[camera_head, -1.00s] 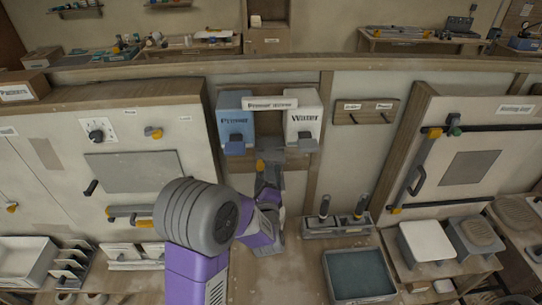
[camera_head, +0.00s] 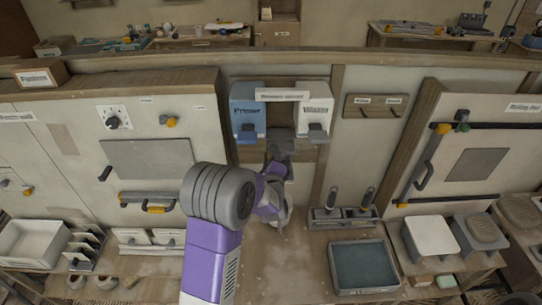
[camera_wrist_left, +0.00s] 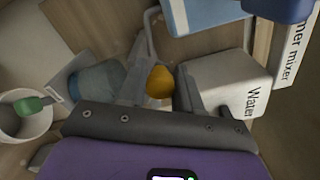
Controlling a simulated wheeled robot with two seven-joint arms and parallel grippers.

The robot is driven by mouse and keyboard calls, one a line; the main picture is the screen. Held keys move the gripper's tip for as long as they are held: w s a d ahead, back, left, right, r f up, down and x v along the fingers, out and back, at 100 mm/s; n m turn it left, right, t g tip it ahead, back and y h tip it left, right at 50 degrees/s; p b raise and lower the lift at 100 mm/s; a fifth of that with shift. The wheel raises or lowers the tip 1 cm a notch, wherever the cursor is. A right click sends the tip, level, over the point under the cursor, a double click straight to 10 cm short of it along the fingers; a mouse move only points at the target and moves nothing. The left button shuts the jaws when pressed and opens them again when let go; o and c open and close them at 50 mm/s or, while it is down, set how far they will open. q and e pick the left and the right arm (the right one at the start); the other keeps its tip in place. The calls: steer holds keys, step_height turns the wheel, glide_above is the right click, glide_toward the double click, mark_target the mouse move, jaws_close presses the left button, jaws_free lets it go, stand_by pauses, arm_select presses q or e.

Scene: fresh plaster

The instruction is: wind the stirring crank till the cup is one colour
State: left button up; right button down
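My left gripper (camera_head: 280,148) is just below the blue Primer box (camera_head: 247,112) and the white Water box (camera_head: 313,110). In the left wrist view the yellow crank knob (camera_wrist_left: 160,82) shows between the dark fingers, very close to them; whether they clamp it is unclear. In the head view the gripper hides the knob. A cup-like vessel with blue-grey contents (camera_wrist_left: 97,84) stands left of the knob in the wrist view; whether its colour is even cannot be made out. My right gripper is not in view.
A white pot (camera_wrist_left: 22,118) with a green item is at the wrist view's left edge. A tray with dark teal contents (camera_head: 362,266) and a holder with two upright handles (camera_head: 341,217) stand right of my arm. The bench front (camera_head: 262,265) is partly clear.

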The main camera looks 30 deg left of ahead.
arm_select(q)
jaws_close()
steer(key=shift+s+a+f+n+b, duration=0.2)
steer(key=shift+f+n+b, duration=0.2)
steer(key=shift+n+b, duration=0.5)
steer(key=shift+s+a+f+n+b, duration=0.1)
steer(key=shift+a+f+n+b, duration=0.2)
steer(key=shift+n+b, duration=0.55)
steer(key=w+d+f+n+b, duration=0.15)
steer(key=f+n+b, duration=0.25)
steer(key=n+b, duration=0.7)
steer(key=w+d+f+n+b, duration=0.1)
steer(key=d+f+n+b, duration=0.2)
steer(key=n+b, duration=0.85)
steer(key=w+d+r+n+b, duration=0.1)
steer(key=r+n+b, duration=0.1)
steer(key=n, duration=1)
steer(key=w+d+r+n+b, duration=0.1)
steer(key=r+n, duration=0.4)
steer(key=n, duration=0.6)
steer(key=d+b, duration=0.1)
steer(key=b, duration=0.1)
steer(key=shift+d+n+b, duration=0.15)
steer(key=shift+n+b, duration=0.15)
steer(key=shift+n, duration=0.1)
